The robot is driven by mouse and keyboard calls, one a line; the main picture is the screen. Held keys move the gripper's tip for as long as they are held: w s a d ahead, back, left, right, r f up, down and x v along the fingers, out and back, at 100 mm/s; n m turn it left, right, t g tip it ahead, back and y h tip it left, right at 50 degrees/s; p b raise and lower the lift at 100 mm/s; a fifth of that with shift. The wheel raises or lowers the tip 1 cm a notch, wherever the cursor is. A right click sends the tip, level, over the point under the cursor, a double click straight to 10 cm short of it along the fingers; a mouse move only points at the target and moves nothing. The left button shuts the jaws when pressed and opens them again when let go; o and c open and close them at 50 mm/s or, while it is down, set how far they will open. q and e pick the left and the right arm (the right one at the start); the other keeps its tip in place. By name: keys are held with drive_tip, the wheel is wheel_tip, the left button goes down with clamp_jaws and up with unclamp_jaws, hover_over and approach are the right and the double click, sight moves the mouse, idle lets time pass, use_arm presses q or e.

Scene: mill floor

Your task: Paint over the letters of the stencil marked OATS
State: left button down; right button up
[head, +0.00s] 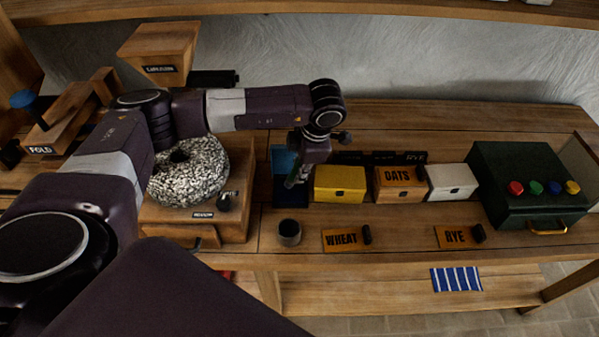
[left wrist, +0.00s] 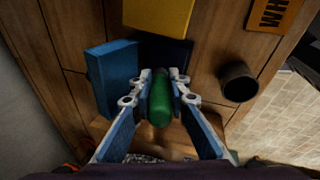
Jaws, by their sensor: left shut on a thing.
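The orange OATS stencil (head: 397,174) lies on the wooden box (head: 398,191) between a yellow box and a white box. A dark knob stands at the stencil's right end. My left gripper (head: 296,180) is to the left of the yellow box, apart from the stencil. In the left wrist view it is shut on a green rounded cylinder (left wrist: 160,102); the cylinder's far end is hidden. A blue block (left wrist: 113,78) stands beside the fingers, with a dark surface just beyond them. My right gripper is out of view.
The yellow box (head: 339,184) and white box (head: 451,182) flank the wooden one. WHEAT (head: 342,241) and RYE (head: 452,237) stencils and a dark cup (head: 289,233) lie in front. A millstone (head: 189,174) stands left, a green button box (head: 528,187) right.

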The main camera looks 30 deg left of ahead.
use_arm(q)
drive_tip(key=shift+r+p, duration=0.95)
drive_tip(key=shift+r, duration=1.45)
drive_tip(key=shift+s+d+m+b, duration=0.2)
drive_tip(key=shift+d+m+b, duration=0.2)
drive_tip(key=shift+m, duration=0.4)
drive_tip(key=s+d+r+m+h+b, duration=0.2)
drive_tip(key=s+d+r+m+h, duration=0.1)
drive_tip(key=m, duration=0.9)
drive_tip(key=s+d+r+m+h+b, duration=0.2)
drive_tip(key=s+d+r+m, duration=0.3)
drive_tip(key=m, duration=0.8)
drive_tip(key=shift+s+d+t+h+b, duration=0.4)
drive_tip(key=shift+s+d+b, duration=0.5)
drive_tip(key=shift+s, duration=0.55)
